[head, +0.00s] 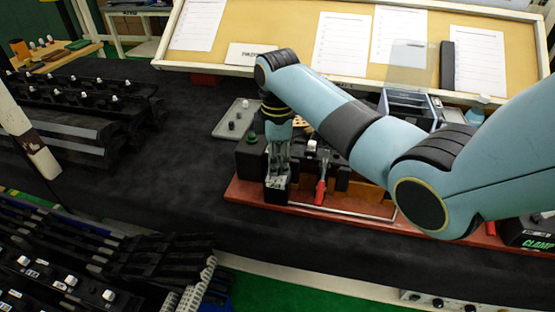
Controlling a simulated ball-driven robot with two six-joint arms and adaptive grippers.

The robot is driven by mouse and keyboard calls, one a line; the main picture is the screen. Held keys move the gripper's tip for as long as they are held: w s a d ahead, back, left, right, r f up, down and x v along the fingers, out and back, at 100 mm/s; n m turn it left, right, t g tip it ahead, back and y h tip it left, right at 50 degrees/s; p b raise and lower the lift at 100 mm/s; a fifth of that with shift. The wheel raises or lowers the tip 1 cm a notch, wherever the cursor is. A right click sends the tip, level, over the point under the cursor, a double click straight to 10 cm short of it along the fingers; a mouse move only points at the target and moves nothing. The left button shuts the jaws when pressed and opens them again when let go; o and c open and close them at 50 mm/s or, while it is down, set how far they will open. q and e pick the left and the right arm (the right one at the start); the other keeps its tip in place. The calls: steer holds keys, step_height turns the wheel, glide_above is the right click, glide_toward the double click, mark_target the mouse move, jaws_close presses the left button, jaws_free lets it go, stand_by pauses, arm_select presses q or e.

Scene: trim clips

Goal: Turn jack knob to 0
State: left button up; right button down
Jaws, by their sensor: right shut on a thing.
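My right gripper (278,172) points straight down over the left part of a reddish-brown board (242,192). Its fingers are shut at the top of a small black block with pale marks (276,195), which I take to be the jack. The jack knob is hidden between the fingers, and its setting cannot be read. My left gripper is not in view.
A red-handled clamp (320,190) stands just right of the gripper. A grey tray (222,129) with small parts lies behind. A tilted board with paper sheets (340,45) runs along the back. Black trim parts (75,110) lie at left; dark tabletop between is clear.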

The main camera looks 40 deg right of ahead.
steer(key=m, duration=0.5)
steer(key=shift+m, duration=0.4)
steer(key=m, duration=1)
steer(key=shift+m, duration=0.4)
steer(key=m, duration=0.5)
steer(key=shift+m, duration=0.3)
steer(key=c, duration=1)
jaws_free()
